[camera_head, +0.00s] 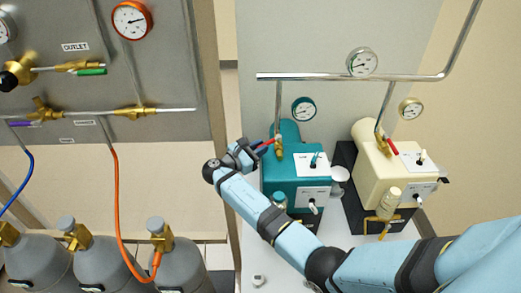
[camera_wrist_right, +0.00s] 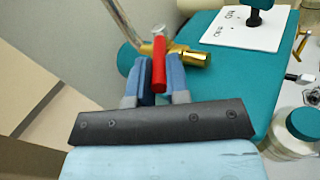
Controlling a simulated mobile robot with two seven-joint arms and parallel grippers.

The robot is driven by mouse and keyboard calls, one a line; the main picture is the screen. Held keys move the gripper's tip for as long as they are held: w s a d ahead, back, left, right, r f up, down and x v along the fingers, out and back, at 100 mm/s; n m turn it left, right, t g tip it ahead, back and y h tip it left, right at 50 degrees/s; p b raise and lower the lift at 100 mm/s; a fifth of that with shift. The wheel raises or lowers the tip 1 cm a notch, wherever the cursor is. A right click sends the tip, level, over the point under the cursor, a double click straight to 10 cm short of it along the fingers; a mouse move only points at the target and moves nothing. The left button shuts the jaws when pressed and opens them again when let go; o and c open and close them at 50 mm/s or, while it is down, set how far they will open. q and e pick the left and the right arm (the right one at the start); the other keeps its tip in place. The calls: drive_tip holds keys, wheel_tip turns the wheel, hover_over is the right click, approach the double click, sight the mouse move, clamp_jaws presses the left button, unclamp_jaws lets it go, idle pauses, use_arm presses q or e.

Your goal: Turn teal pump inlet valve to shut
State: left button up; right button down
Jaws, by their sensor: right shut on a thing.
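The teal pump (camera_head: 292,178) stands on the bench in the middle of the head view. Its brass inlet valve (camera_head: 279,148) sits at the foot of a vertical pipe, and shows in the wrist view (camera_wrist_right: 192,59). The valve's red lever (camera_head: 266,143) sticks out to the left, across the pipe. My right gripper (camera_head: 254,148) reaches in from the left of the pump and is shut on the lever. In the wrist view, the red lever (camera_wrist_right: 159,66) lies between its blue fingers (camera_wrist_right: 153,72). My left gripper is in neither view.
A cream pump (camera_head: 376,170) with its own red-levered valve stands to the right. A horizontal pipe (camera_head: 310,76) runs above both pumps. Gas cylinders (camera_head: 180,268) and an orange hose (camera_head: 117,215) are at the left. A white panel with a switch (camera_wrist_right: 252,27) is near the gripper.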

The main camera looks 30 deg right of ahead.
idle(0.3)
drive_tip(key=c, duration=1.1)
unclamp_jaws()
drive_tip(key=s+a+b, duration=0.1)
drive_tip(key=s+a, duration=0.1)
drive_tip(key=a, duration=1.1)
drive_tip(key=shift+a+b, duration=0.3)
drive_tip(key=shift+b, duration=0.05)
drive_tip(key=shift+s, duration=0.1)
drive_tip(key=shift+c, duration=0.2)
